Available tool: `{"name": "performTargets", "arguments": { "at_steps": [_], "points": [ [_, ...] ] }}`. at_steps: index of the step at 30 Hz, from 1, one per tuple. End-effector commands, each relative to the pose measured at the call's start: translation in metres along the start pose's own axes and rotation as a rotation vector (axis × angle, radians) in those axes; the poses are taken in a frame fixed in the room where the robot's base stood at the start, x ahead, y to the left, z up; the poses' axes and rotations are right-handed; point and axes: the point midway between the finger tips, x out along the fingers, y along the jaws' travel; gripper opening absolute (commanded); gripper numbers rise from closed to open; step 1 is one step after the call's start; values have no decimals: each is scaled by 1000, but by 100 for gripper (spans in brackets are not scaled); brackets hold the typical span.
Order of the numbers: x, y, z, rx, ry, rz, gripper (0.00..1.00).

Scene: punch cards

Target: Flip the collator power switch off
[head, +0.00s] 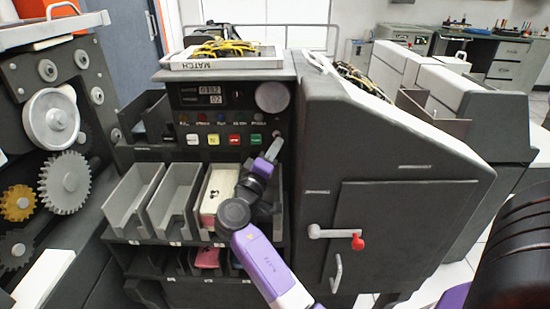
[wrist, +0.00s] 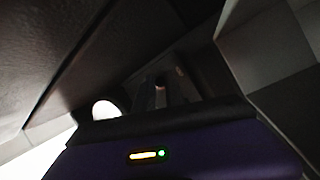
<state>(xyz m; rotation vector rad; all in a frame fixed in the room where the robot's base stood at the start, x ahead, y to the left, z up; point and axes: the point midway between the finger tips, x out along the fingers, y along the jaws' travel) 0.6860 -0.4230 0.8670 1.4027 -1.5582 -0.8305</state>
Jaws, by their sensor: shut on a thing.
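The collator (head: 150,155) is a dark machine with a control panel, counters, a round gauge and a row of coloured buttons. My gripper (head: 275,147) reaches up to the right end of this panel, below the gauge. Its fingers are closed around a small part at the panel, which looks like the power switch (head: 279,134). Only a small light tip of that part shows above the fingers, so its on or off position cannot be told. The wrist view is very dark; the fingers (wrist: 165,95) show there, and what they hold is hidden.
Grey card bins (head: 130,200) stand below the panel, one holding a stack of cards (head: 217,193). A sloped dark cabinet (head: 400,190) with a red-knobbed lever (head: 335,233) stands close on the right. A tray with yellow cables (head: 222,58) lies on top. Gears (head: 65,180) are at left.

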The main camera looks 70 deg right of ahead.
Motion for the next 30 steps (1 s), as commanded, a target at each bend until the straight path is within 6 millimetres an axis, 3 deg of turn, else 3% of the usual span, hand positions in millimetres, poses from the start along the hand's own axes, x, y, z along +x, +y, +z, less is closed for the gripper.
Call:
{"name": "performTargets", "arguments": {
  "at_steps": [1,18,19,20,30],
  "points": [
    [-1,-6,2,1,1,0,0],
    [0,-4,2,6,7,15,0],
    [0,-4,1,6,7,15,16],
    [0,-4,1,6,7,15,22],
    [0,-2,0,8,7,17,24]
  ]
}}
